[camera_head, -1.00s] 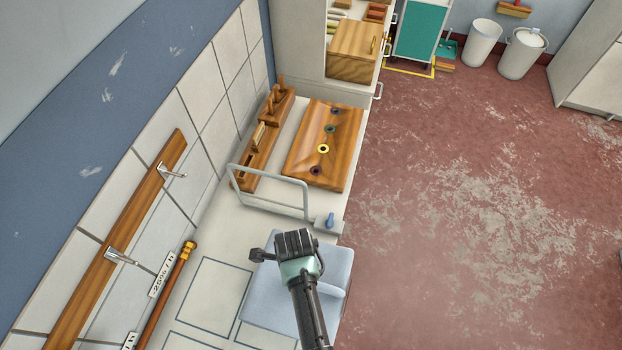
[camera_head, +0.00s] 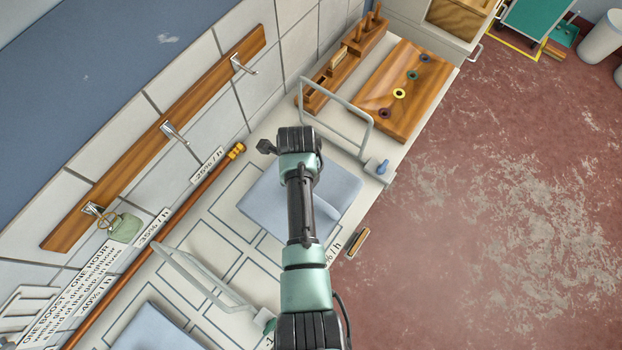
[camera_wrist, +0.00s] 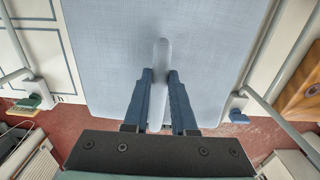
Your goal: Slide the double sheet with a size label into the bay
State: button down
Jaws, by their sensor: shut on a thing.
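A pale blue folded sheet (camera_head: 262,207) lies on the white counter between two grey hoop rails. It fills the middle of the wrist view (camera_wrist: 215,60), with a raised ridge standing up at its near edge. My gripper (camera_wrist: 161,76) is shut on this ridge, one blue finger on each side. In the head view my arm covers part of the sheet and hides the fingers. No size label shows on the visible part of this sheet. Dark outlined rectangles (camera_head: 215,240) mark the counter; I cannot tell which is the bay.
One hoop rail (camera_head: 338,100) with a blue knob stands beyond the sheet, another (camera_head: 200,275) nearer. A second blue sheet (camera_head: 155,328) lies at lower left. A wooden board (camera_head: 410,90) with coloured rings is at the far end. A hook rail (camera_head: 160,135) lines the wall.

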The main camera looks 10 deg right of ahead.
jog(key=shift+w+a+b, duration=0.65)
jog(key=shift+w+a, duration=0.35)
jog(key=shift+w, duration=0.05)
jog(key=shift+w+a+f+b, duration=0.2)
jog(key=shift+b, duration=0.1)
jog(key=f+b, duration=0.1)
jog(key=w+a+f+b, duration=0.1)
jog(key=f+b, duration=0.3)
jog(key=shift+w+a, duration=0.15)
jog(key=shift+f+b, duration=0.25)
jog(key=shift+b, duration=0.05)
jog(key=c, duration=0.6)
grip_release()
jog(key=shift+c, duration=0.2)
notch_tip(320, 180, up, 13)
jog(key=b, duration=0.1)
